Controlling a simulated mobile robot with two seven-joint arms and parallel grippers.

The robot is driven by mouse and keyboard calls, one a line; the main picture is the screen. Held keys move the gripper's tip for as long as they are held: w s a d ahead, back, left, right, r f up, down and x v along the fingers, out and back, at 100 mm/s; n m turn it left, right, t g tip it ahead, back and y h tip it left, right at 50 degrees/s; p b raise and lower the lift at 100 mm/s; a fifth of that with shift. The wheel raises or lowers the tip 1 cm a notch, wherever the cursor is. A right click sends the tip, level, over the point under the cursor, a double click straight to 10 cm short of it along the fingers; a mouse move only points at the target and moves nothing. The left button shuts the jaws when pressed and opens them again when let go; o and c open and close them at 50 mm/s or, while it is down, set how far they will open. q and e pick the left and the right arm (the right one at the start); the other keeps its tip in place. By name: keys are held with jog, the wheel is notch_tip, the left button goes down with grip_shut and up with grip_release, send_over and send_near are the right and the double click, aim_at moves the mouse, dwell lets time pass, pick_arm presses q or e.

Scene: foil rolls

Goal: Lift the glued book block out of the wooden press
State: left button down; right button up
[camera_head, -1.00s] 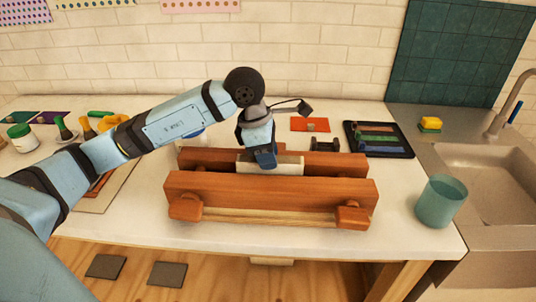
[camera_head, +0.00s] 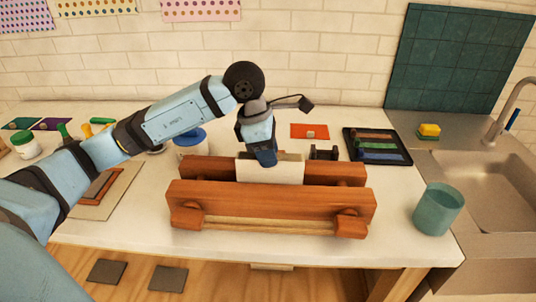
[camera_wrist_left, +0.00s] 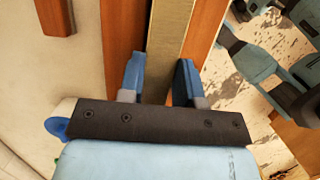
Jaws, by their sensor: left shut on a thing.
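The wooden press (camera_head: 270,205) stands on the worktop, with a front and a back reddish-brown beam. The pale book block (camera_head: 287,172) stands upright between the beams. Its upper part shows above the front beam; its lower part is hidden behind it. My left gripper (camera_head: 265,160) comes down from above and is shut on the book block's top. In the left wrist view the blue fingers (camera_wrist_left: 159,80) lie on either side of the block's long edge (camera_wrist_left: 170,40), with the press beams (camera_wrist_left: 122,35) beyond. My right gripper is not in the head view.
A teal cup (camera_head: 439,209) stands at the right near the sink (camera_head: 490,190). A dark tray (camera_head: 377,146) and an orange card (camera_head: 310,131) lie behind the press. A blue-lidded jar (camera_head: 190,142) stands behind its left end.

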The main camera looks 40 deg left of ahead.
pick_arm(q)
jog(key=shift+r+p, duration=0.3)
jog(key=shift+r, duration=0.5)
jog(key=shift+r+p, duration=0.5)
jog(key=shift+r, duration=0.35)
jog(key=shift+r+p, duration=0.65)
jog(key=shift+r, duration=0.5)
jog(key=shift+r+p, duration=0.5)
jog(key=shift+r, duration=0.6)
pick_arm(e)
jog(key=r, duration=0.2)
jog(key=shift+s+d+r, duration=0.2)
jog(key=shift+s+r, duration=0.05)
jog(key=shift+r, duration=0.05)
pick_arm(q)
jog(key=shift+s+a, duration=0.1)
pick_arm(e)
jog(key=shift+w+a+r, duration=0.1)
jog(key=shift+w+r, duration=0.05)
